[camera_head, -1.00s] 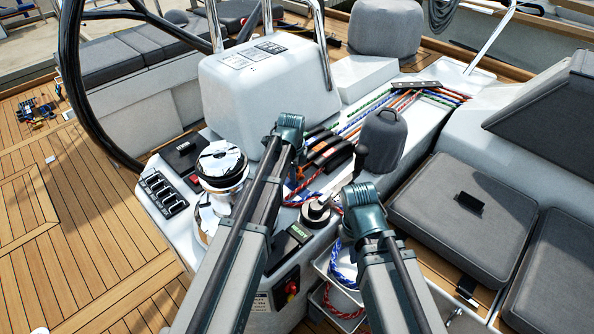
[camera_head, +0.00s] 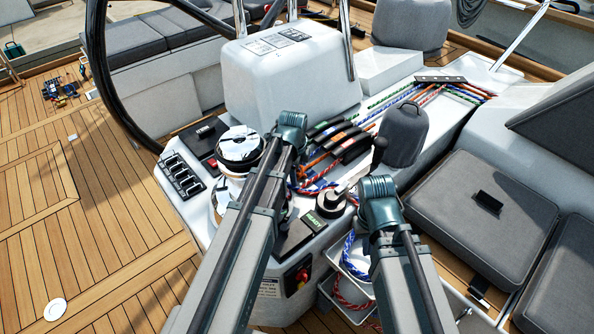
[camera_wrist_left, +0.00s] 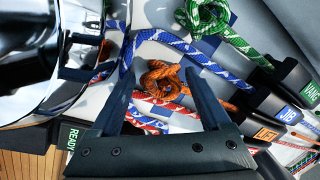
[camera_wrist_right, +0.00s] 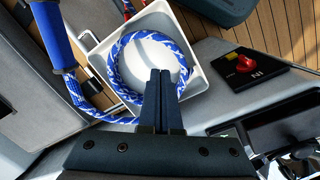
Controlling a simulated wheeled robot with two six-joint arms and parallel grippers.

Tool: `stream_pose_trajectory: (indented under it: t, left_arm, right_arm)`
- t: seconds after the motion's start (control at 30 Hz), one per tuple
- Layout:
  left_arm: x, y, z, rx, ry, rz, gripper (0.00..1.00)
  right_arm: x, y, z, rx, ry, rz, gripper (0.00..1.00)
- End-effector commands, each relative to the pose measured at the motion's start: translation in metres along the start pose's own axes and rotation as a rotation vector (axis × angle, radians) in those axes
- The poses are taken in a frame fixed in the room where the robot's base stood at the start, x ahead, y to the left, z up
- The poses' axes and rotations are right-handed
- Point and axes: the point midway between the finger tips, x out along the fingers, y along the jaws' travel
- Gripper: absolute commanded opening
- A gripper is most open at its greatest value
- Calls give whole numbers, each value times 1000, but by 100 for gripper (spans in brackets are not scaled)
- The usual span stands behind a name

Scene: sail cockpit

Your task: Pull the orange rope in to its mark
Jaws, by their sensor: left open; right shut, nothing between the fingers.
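The orange rope's knotted end (camera_wrist_left: 163,78) shows in the left wrist view, in front of the orange-labelled clutch (camera_wrist_left: 264,132). My left gripper (camera_wrist_left: 163,68) is open, and the knot appears between its fingers; I cannot tell if they touch it. In the head view my left gripper's fingers are hidden behind its arm, near the row of clutches (camera_head: 340,138). A bit of orange rope (camera_head: 311,164) shows just right of that arm. My right gripper (camera_wrist_right: 164,72) is shut and empty, over a white bin (camera_wrist_right: 196,50) with a coiled blue rope (camera_wrist_right: 118,65). I cannot make out the mark.
A chrome winch (camera_head: 238,150) stands left of my left arm, and a second winch (camera_head: 332,203) lies between the arms. Blue (camera_wrist_left: 160,37), green (camera_wrist_left: 245,45) and red-white ropes crowd the knot. A grey cushioned seat (camera_head: 480,205) lies right.

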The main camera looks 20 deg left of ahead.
Motion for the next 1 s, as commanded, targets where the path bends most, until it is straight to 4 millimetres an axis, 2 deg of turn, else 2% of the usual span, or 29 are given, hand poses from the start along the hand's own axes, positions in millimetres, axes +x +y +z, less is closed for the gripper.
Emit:
stream_pose_trajectory:
  t: [0.17,0.37,1.0]
  left_arm:
    - [-3,0,0,0,0,-1,80]
    - [-18,-1,0,0,1,-1,80]
    - [-116,-1,0,0,0,0,80]
  right_arm:
    - [-3,0,0,0,0,0,0]
    - [-18,2,1,0,0,0,0]
    - [-113,11,7,1,0,0,0]
